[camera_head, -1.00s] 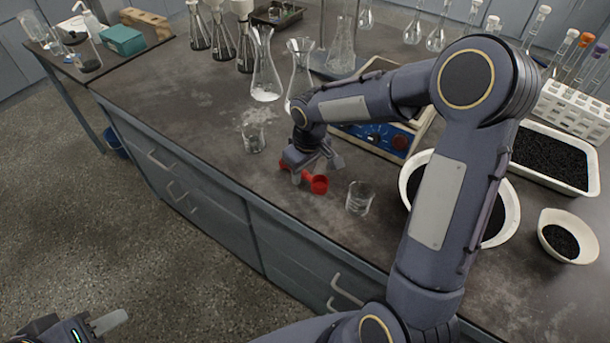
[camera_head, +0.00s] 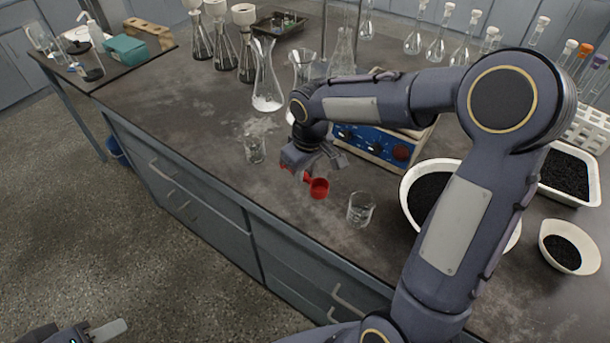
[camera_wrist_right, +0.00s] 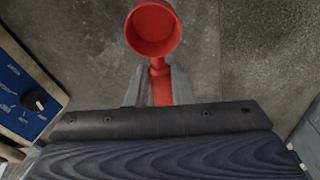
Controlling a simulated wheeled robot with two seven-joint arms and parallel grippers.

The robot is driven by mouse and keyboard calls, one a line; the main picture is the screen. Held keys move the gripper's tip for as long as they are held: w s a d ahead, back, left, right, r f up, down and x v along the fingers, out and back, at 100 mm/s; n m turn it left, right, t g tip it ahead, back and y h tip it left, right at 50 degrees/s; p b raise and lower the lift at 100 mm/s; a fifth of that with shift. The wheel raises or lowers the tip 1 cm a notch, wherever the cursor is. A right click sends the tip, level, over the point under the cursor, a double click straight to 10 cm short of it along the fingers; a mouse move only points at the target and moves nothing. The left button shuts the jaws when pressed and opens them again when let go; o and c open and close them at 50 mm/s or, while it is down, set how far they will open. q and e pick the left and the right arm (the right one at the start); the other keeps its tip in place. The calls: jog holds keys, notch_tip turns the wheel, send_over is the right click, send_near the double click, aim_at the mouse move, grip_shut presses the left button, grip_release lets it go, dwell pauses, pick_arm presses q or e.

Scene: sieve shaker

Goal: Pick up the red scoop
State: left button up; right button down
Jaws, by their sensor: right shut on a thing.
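The red scoop (camera_head: 318,188) is in the grip of my right gripper (camera_head: 306,170), near the middle of the head view. In the right wrist view the scoop's round cup (camera_wrist_right: 153,30) faces the camera and its handle runs down between the two fingers (camera_wrist_right: 152,90). The far part of the handle is hidden by the gripper. The gripper is shut on the handle. I cannot tell exactly how far the scoop is above the counter. My left gripper (camera_head: 100,332) shows only in part at the bottom left corner, away from the scoop.
A glass beaker (camera_head: 361,209) stands right of the scoop, another (camera_head: 255,149) to its left. Behind are the blue-panelled device (camera_head: 375,143) and tall flasks (camera_head: 266,80). A white bowl of black grains (camera_head: 409,192) is to the right. The counter's front edge is close.

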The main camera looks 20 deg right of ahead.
jog(key=s+a+r, duration=0.6)
jog(key=s+r, duration=0.1)
jog(key=s, duration=0.3)
jog(key=shift+s+r, duration=0.3)
jog(key=shift+r, duration=0.05)
jog(key=c, duration=1.8)
grip_release()
jog(key=c, duration=0.4)
